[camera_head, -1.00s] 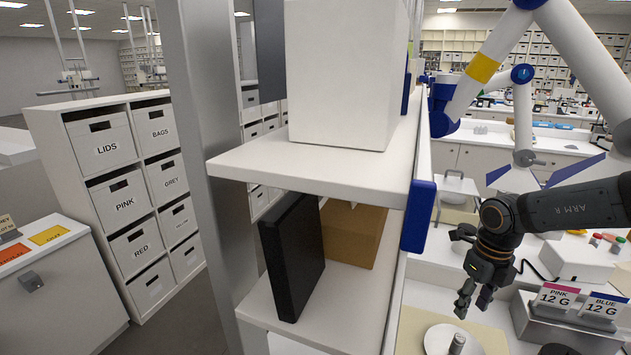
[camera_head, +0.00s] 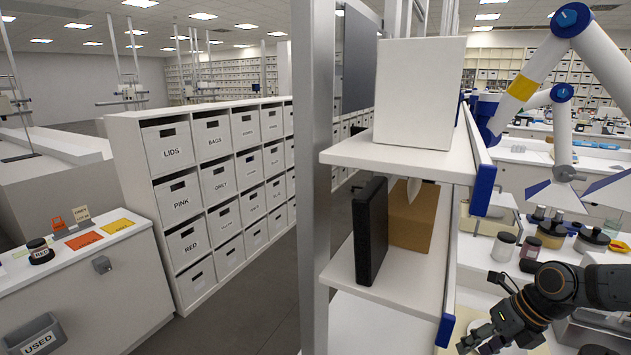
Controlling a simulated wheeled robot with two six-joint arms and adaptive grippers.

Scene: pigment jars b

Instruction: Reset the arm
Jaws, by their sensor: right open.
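My right gripper (camera_head: 477,346) is dark and comes in from the right at the bottom of the picture. It is open and its fingers point down and left over the white bench, beside the shelf unit. No object shows between its fingers. A pale round dish (camera_head: 480,327) shows partly behind it, mostly hidden by the gripper. My left gripper is not in view.
A white shelf (camera_head: 345,155) with a white box (camera_head: 417,95), a black panel (camera_head: 370,232) and a brown box (camera_head: 411,222) stands left of my right arm. Jars (camera_head: 503,247) stand on the bench behind. Labelled drawers (camera_head: 186,243) and a RED jar (camera_head: 40,252) are at left.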

